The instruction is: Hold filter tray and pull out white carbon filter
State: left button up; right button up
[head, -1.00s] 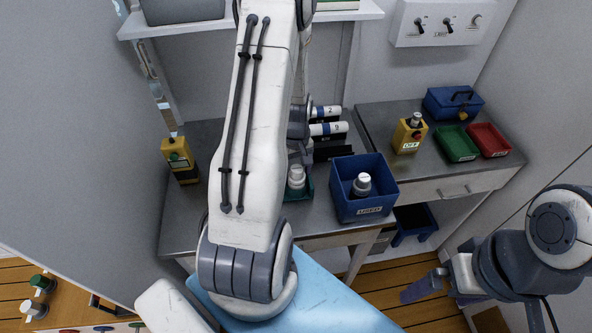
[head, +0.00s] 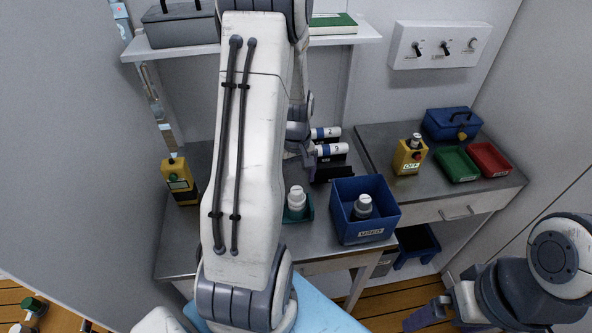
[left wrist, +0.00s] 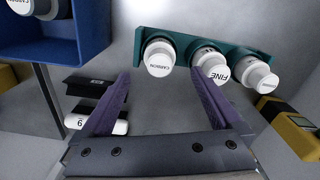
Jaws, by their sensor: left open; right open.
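The teal filter tray (left wrist: 190,42) lies across the top of the left wrist view with three white filters in it. The left one reads CARBON (left wrist: 158,58), the middle one FINE (left wrist: 210,65); the right one's label (left wrist: 258,75) is hard to read. My left gripper (left wrist: 165,92) is open and empty, its purple fingers pointing toward the tray, apart from it. In the head view, my left arm hides most of the tray (head: 309,208); one white filter (head: 296,198) shows. My left gripper (head: 308,160) is partly hidden there. My right gripper (head: 428,313) is open, empty, low and away from the table.
A blue bin labelled USED (head: 362,232) holds a filter (head: 363,206), right of the tray. A black rack with white cylinders (head: 327,149) stands behind. A yellow device (head: 180,180) stands at the left; a yellow box (head: 410,155) and green and red trays are on the right counter.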

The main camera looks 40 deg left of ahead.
aim_at(296, 188)
pick_arm(q)
jog(key=shift+r, duration=2.3)
jog(key=shift+f, duration=0.15)
notch_tip(296, 188, down, 10)
jog(key=shift+r+p, duration=0.15)
jog(key=shift+p, duration=0.4)
jog(key=shift+w, duration=0.1)
jog(key=shift+r+b, duration=0.55)
jog(key=shift+r, duration=2.85)
jog(key=shift+f, duration=0.1)
